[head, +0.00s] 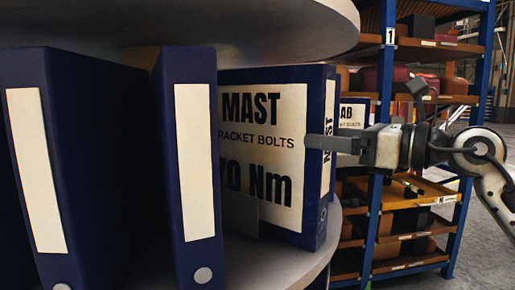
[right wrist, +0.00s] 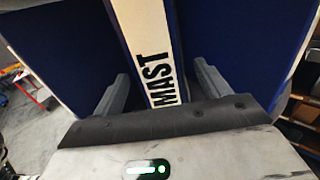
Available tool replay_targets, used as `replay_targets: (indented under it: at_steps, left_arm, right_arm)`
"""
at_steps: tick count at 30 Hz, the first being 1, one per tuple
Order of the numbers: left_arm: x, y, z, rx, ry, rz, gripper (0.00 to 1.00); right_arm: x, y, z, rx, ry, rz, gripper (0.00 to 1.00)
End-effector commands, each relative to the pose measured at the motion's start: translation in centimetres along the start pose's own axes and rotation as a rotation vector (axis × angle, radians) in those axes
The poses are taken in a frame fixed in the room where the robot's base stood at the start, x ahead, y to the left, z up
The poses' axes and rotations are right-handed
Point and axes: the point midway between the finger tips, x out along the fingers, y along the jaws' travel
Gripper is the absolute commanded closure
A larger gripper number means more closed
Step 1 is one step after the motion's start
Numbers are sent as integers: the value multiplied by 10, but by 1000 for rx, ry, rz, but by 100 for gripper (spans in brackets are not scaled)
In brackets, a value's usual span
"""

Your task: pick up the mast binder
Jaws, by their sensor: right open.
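The mast binder (head: 265,120) is dark blue and stands upright on a round shelf, its large MAST label facing the head camera and its spine to the right. In the right wrist view its white spine label (right wrist: 148,45) reads MAST and lies between the two fingers. My right gripper (head: 318,143) is open, coming in from the right at the spine edge. In the head view one finger overlaps the near cover and the other is hidden. In the wrist view the fingers (right wrist: 162,78) lie either side of the spine; I cannot tell if they touch. My left gripper is not in view.
Two other blue binders (head: 198,150) (head: 95,160) with blank labels stand left of it on the shelf. An upper round shelf (head: 250,30) hangs close above. A blue rack (head: 372,220) with bins and another labelled binder (head: 352,113) stand behind.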

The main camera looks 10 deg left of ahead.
Motion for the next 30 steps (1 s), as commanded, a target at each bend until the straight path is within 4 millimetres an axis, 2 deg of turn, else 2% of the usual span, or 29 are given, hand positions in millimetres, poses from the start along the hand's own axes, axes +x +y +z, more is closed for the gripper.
replay_targets:
  at_steps: [4,9,17,20,25,26,30]
  left_arm:
    - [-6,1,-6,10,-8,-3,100]
    - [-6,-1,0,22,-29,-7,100]
    - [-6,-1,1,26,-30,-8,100]
    - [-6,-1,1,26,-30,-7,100]
    - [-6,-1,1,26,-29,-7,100]
    - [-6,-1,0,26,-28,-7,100]
    - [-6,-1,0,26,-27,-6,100]
  right_arm:
    - [24,2,6,3,-2,5,25]
    - [44,1,4,3,-1,2,25]
    - [47,1,2,1,-1,0,25]
    - [47,1,2,1,-1,1,47]
    - [47,1,2,1,-1,0,94]
    - [46,1,6,-1,-12,0,99]
    - [46,1,6,-1,-12,0,99]
